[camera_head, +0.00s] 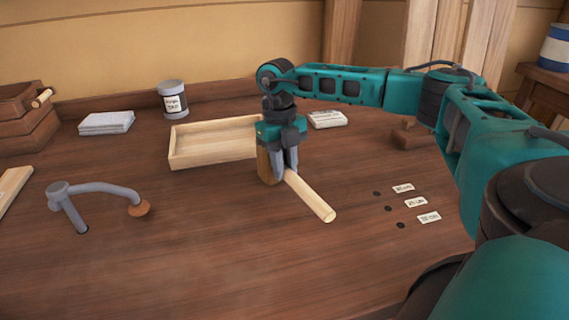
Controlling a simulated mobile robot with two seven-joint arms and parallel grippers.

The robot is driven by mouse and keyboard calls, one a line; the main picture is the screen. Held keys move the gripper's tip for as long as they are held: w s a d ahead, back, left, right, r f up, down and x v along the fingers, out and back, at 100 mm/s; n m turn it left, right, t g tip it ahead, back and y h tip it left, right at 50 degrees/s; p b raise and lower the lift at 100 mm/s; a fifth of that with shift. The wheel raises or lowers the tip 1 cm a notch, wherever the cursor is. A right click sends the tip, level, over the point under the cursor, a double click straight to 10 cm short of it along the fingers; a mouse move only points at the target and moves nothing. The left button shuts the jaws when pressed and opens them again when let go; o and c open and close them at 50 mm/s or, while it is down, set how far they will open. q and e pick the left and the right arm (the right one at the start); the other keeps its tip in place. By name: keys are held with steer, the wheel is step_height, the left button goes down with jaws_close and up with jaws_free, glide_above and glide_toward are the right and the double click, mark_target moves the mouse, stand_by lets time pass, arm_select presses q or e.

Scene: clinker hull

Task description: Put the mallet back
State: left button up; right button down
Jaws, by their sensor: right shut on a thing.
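The mallet has a brown wooden head (266,168) and a pale round handle (312,197). My right gripper (286,170) comes down from above and is shut on the mallet's handle close to the head. The handle points toward the front right. The head is partly hidden behind the gripper, and I cannot tell whether the mallet touches the bench. My left gripper is not in view.
A shallow pale wooden tray (175,150) lies just behind and left of the mallet. A grey metal hook (100,188) stands at left. Several dark holes (388,209) with paper labels (415,202) are at right. A tin (174,101) and cloths (106,123) stand behind. The front bench is clear.

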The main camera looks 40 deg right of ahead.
steer(key=shift+f, duration=0.45)
steer(key=c, duration=0.9)
jaws_free()
steer(key=shift+o, duration=0.2)
step_height(320, 180, up, 3)
steer(key=shift+f+p, duration=0.1)
steer(key=shift+p, duration=0.8)
steer(key=shift+r, duration=2.6)
